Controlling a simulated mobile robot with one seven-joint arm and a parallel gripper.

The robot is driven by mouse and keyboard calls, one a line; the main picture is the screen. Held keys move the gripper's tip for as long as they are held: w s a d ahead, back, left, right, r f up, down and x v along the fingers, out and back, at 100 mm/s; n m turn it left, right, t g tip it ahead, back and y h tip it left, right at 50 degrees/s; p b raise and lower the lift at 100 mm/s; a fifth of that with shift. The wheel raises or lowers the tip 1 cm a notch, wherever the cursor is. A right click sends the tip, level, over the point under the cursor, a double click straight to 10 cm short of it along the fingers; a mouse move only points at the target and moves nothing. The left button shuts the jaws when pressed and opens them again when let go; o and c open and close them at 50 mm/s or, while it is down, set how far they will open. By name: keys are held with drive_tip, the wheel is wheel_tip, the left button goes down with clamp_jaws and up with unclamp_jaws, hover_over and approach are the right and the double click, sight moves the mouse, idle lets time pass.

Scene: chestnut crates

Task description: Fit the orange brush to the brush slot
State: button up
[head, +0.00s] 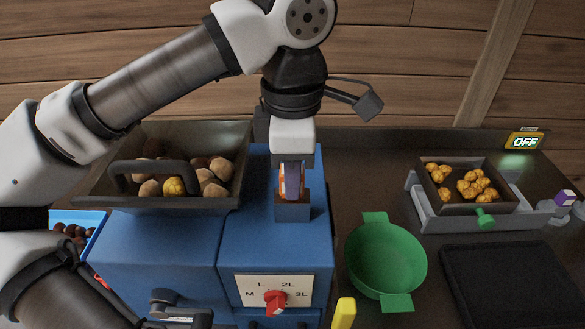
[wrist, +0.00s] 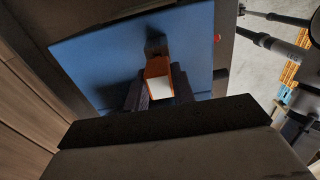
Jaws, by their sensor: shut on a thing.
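My gripper (head: 292,182) points straight down over the blue machine (head: 275,236) and is shut on the orange brush (head: 282,189). In the head view a finger covers most of the brush and only thin orange edges show. The wrist view shows the orange brush (wrist: 159,72) with a white end face between the two dark fingers.
A grey hopper (head: 225,207) with chestnuts and a black handle stands close left. A green two-handled bowl (head: 420,262), a tray of golden pieces (head: 461,209) and a black mat (head: 500,285) lie right. The machine front has a red knob (head: 276,300).

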drive_tip(key=shift+f+b, duration=0.35)
drive_tip(key=shift+f, duration=0.15)
drive_tip(key=o, duration=1.1)
drive_tip(key=shift+c, duration=0.2)
drive_tip(key=shift+r, duration=0.1)
wheel_tip(320, 180, up, 14)
drive_tip(key=shift+f, duration=0.2)
